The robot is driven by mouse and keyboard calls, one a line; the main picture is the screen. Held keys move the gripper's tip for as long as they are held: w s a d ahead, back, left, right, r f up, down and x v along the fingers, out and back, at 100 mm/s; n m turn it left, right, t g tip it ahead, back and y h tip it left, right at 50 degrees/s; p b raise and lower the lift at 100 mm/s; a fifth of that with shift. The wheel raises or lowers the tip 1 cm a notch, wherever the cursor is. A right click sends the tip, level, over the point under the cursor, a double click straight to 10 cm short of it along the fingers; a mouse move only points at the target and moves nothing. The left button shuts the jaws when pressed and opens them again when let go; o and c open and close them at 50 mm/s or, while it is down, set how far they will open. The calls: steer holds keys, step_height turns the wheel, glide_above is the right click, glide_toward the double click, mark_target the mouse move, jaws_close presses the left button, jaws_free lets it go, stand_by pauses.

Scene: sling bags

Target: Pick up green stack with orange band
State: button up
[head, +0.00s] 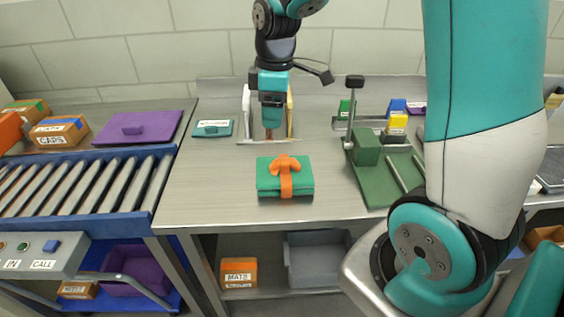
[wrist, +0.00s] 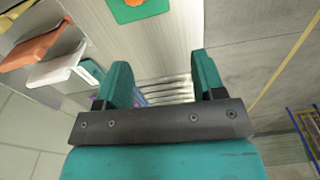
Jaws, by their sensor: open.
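The green stack with the orange band (head: 302,181) lies flat on the steel table near its front edge, in the head view. The orange band runs around it and ends in a bow on top. Part of a green piece with an orange spot, which looks like the stack, shows at the top edge of the wrist view (wrist: 150,10). My gripper (head: 269,127) is behind the stack and apart from it, over the rear of the table. In the wrist view its two teal fingers (wrist: 162,80) stand wide apart, with nothing held between them.
A green fixture (head: 375,185) with a block and post is right of the stack. A teal labelled pad (head: 213,128) lies at the back left. A roller conveyor (head: 75,187) adjoins the left. Table left of the stack is clear.

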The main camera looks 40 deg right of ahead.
steer(key=w+d, duration=0.2)
steer(key=d, duration=0.3)
steer(key=p, duration=0.3)
glide_above(285, 159)
steer(key=shift+n+h, duration=0.3)
steer(key=shift+n, duration=0.1)
step_height(285, 159, down, 12)
steer(key=shift+s+a, duration=0.1)
steer(key=shift+a, duration=0.05)
steer(key=shift+f+p, duration=1.1)
steer(key=shift+f, duration=1.95)
jaws_close()
